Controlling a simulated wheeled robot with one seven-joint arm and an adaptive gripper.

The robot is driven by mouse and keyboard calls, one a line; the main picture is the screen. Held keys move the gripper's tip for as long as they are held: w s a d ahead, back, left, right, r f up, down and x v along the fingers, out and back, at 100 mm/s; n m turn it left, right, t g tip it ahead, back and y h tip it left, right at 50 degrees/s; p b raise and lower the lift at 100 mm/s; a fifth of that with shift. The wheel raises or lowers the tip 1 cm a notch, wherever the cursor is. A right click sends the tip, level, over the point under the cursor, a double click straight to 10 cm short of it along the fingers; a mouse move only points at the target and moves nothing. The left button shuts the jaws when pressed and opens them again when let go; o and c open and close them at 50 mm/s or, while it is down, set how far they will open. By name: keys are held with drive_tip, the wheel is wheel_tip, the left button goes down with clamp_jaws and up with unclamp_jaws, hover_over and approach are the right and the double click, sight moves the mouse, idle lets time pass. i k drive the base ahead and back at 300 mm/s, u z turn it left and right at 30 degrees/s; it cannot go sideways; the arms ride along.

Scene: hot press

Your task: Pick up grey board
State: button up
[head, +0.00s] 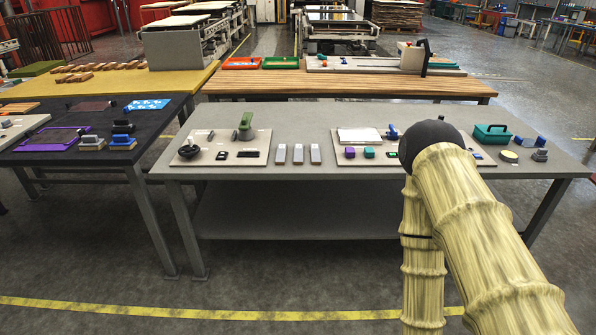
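Two flat, pale greyish boards lie on the grey table in front of me, and I cannot tell which is the grey board. The left board (262,141) carries a dark round-based tool, a green-handled block and small black pieces. The right board (356,162) carries a white plate, purple and teal blocks and a blue-handled tool; my arm hides part of it. An upright grey panel (172,50) stands on the yellow-topped table at back left. My arm, in a yellowish sleeve, bends in front of the table's right side; my gripper is out of view.
Three grey-white bars (298,154) lie between the boards on the grey table (310,110). A teal box (491,133) and small tools sit at its right end. A dark table (65,165) with tools stands at left. A wooden-topped table (300,84) stands behind. The near floor is clear.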

sight(298, 155)
drive_tip(key=u, duration=0.95)
drive_tip(key=i, duration=1.55)
drive_tip(key=z, duration=0.75)
